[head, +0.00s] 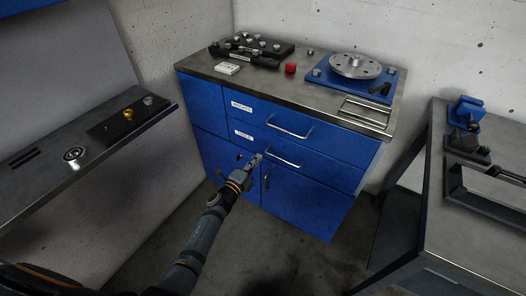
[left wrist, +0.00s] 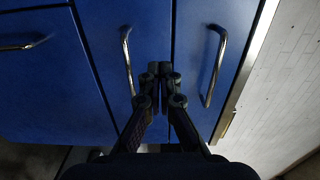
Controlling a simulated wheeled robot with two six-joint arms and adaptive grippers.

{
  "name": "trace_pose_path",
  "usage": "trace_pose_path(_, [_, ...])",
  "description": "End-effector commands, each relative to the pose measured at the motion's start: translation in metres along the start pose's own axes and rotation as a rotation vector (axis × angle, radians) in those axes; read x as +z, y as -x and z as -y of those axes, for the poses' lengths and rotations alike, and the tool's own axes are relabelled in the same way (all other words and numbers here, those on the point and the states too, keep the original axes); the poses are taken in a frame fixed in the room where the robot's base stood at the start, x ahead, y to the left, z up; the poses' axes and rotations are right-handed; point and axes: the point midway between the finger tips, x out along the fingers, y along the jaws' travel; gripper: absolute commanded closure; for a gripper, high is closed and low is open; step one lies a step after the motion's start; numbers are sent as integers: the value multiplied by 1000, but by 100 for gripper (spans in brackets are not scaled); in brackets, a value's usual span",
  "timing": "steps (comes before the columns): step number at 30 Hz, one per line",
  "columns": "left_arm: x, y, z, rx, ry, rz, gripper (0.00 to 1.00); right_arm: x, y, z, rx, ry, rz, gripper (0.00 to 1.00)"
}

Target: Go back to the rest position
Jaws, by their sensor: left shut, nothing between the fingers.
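My left gripper (head: 256,160) is in front of the blue cabinet (head: 212,104), near the left end of the lower drawer's handle (head: 282,160). In the left wrist view the left gripper (left wrist: 160,70) is shut and empty, with its fingertips together. There it shows between two metal bar handles, one on its left (left wrist: 127,62) and one on its right (left wrist: 215,66). I cannot tell the exact gap between the fingertips and the cabinet front. The drawers look closed. My right gripper is not in view.
On the cabinet stand a metal rotor disc (head: 355,65) on a blue base, a black rack (head: 250,50) with weights and a red block (head: 290,68). A shelf (head: 40,185) runs along the left. A workbench (head: 450,235) stands at the right. Grey floor (head: 290,250) is open before the cabinet.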

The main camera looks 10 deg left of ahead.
Motion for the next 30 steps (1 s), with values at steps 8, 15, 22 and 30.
trace_pose_path(8, [0, 30, -1, 0, 0, -1, 100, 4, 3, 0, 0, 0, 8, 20])
trace_pose_path(15, [0, 31, -1, 0, 0, 0, 100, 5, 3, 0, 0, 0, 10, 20])
trace_pose_path(22, [11, 55, -43, 119, 182, 85, 100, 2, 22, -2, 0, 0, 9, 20])
trace_pose_path(30, [22, 217, -208, 536, 816, 538, 100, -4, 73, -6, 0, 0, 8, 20])
